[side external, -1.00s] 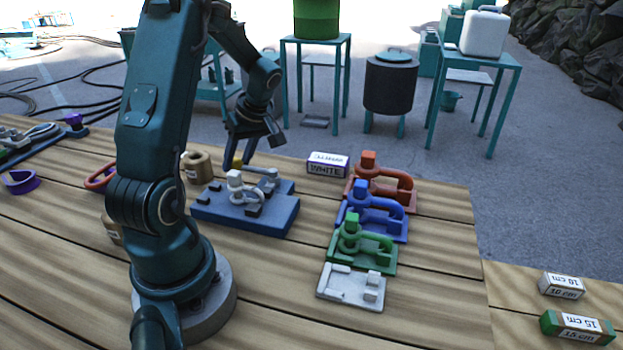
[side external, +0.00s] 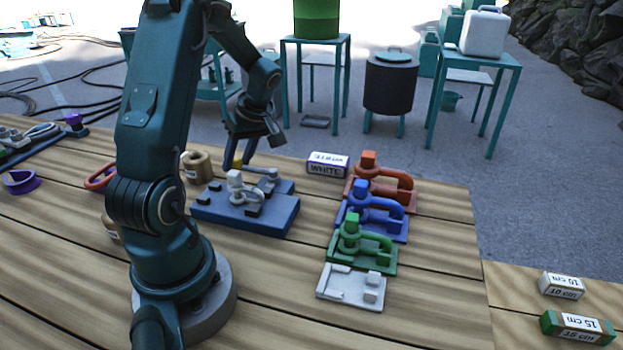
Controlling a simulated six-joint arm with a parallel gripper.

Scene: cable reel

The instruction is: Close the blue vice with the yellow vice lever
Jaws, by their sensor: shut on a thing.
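The blue vice (side external: 262,223) is a flat blue block on the table, with a white-grey part (side external: 238,185) on its top. The yellow vice lever (side external: 236,162) shows as a small yellow piece at the vice's back left edge. My gripper (side external: 243,160) points down there, shut on the yellow lever. The fingers and my arm hide part of the lever, and the exact grip is small in this view.
Right of the vice stand a red fixture (side external: 398,198), a blue one (side external: 390,226), a green one (side external: 378,255) and a white one (side external: 340,288). A box marked WHITE (side external: 327,165) lies behind. A tan spool (side external: 197,167) is close to the left.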

